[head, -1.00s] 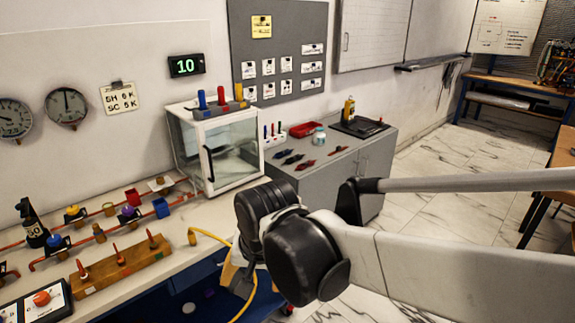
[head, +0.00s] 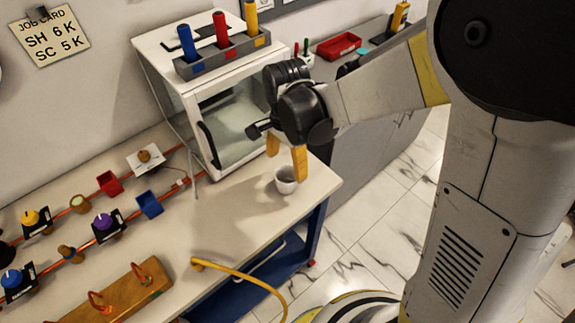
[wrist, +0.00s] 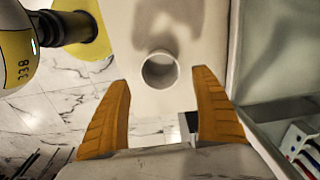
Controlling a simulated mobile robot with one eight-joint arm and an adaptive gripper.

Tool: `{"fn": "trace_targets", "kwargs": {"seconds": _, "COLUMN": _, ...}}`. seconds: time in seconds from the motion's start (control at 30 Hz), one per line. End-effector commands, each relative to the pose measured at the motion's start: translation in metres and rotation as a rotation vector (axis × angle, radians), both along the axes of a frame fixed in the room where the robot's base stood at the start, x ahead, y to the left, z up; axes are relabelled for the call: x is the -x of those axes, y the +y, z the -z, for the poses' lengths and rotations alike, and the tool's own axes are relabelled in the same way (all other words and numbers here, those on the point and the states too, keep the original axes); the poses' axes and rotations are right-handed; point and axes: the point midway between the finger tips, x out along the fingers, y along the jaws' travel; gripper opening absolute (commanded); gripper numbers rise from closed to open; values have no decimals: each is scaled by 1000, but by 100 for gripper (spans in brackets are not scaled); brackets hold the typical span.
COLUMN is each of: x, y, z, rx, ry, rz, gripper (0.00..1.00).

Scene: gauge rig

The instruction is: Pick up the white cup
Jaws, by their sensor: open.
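The white cup (head: 286,180) stands upright near the right end of the workbench (head: 225,215). In the wrist view the cup (wrist: 160,70) is seen from above, its round mouth facing up, centred beyond and between the fingertips. My gripper (head: 287,162) has two orange fingers pointing down. It is open and empty, above the cup; the head view shows the right fingertip just over the cup's rim. In the wrist view the gripper (wrist: 161,82) spans wider than the cup, with no visible contact.
A white glass-fronted cabinet (head: 180,75) stands on the bench behind my gripper, bearing a rack (head: 222,55) with coloured cylinders. A yellow cable (head: 240,276) hangs over the bench's front edge. Pipes, knobs and small blocks fill the bench's left part. Bare bench surrounds the cup.

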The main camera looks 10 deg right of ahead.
Motion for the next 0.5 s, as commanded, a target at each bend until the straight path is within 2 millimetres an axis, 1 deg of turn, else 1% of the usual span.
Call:
{"fn": "trace_targets", "kwargs": {"seconds": 0.03, "x": -1, "y": 0, "z": 11, "rx": 0, "ry": 0, "rz": 0, "gripper": 76}}
{"fn": "trace_targets", "kwargs": {"seconds": 0.1, "x": -1, "y": 0, "z": 19, "rx": -1, "ry": -1, "rz": 0, "gripper": 76}}
{"fn": "trace_targets", "kwargs": {"seconds": 0.27, "x": 0, "y": 0, "z": 27, "rx": -1, "ry": -1, "rz": -1, "gripper": 76}}
{"fn": "trace_targets", "kwargs": {"seconds": 0.33, "x": 0, "y": 0, "z": 34, "rx": -1, "ry": -1, "rz": -1, "gripper": 76}}
{"fn": "trace_targets", "kwargs": {"seconds": 0.5, "x": 0, "y": 0, "z": 63, "rx": -1, "ry": -1, "rz": -1, "gripper": 76}}
